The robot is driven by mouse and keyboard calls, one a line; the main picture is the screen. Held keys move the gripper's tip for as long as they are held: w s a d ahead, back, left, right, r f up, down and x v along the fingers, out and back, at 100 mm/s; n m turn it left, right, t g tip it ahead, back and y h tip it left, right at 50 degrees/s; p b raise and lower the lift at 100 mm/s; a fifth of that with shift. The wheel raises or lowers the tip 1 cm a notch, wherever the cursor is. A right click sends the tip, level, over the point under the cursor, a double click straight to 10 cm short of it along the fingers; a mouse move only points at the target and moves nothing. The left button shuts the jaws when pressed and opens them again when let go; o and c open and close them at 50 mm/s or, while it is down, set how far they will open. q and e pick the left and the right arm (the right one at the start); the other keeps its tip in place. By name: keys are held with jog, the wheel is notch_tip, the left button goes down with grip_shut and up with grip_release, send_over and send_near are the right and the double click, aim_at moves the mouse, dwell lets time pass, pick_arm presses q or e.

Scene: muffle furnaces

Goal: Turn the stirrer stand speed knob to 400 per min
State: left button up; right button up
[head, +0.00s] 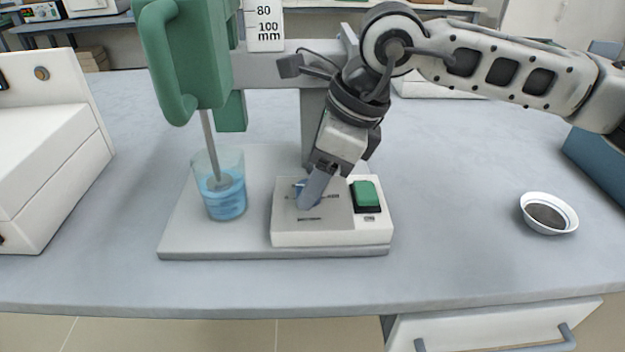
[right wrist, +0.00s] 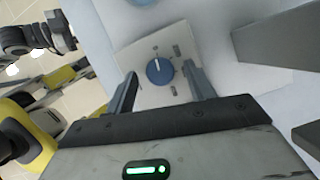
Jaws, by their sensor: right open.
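The stirrer stand (head: 180,235) is on the grey bench, with a control box (head: 300,238) on its base plate. The round blue speed knob (right wrist: 160,71) has a white pointer line aimed toward the top of the right wrist view. Marks ring it on a grey panel, but their numbers are too small to read there. My right gripper (head: 308,194) is tilted down over the panel, open. In the right wrist view its fingers (right wrist: 160,70) stand either side of the knob, with gaps visible. In the head view the fingers mostly hide the knob.
A green switch (head: 366,194) is close right of the gripper. A beaker of blue liquid (head: 222,190) stands left, under the green stirrer head (head: 190,60). A white dish (head: 549,213) is at right. A white furnace (head: 45,150) is far left. The front bench is clear.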

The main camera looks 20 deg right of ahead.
jog(key=shift+w+a+f, duration=0.1)
jog(key=shift+a+f, duration=0.1)
jog(key=shift+f, duration=0.3)
jog(key=c, duration=1)
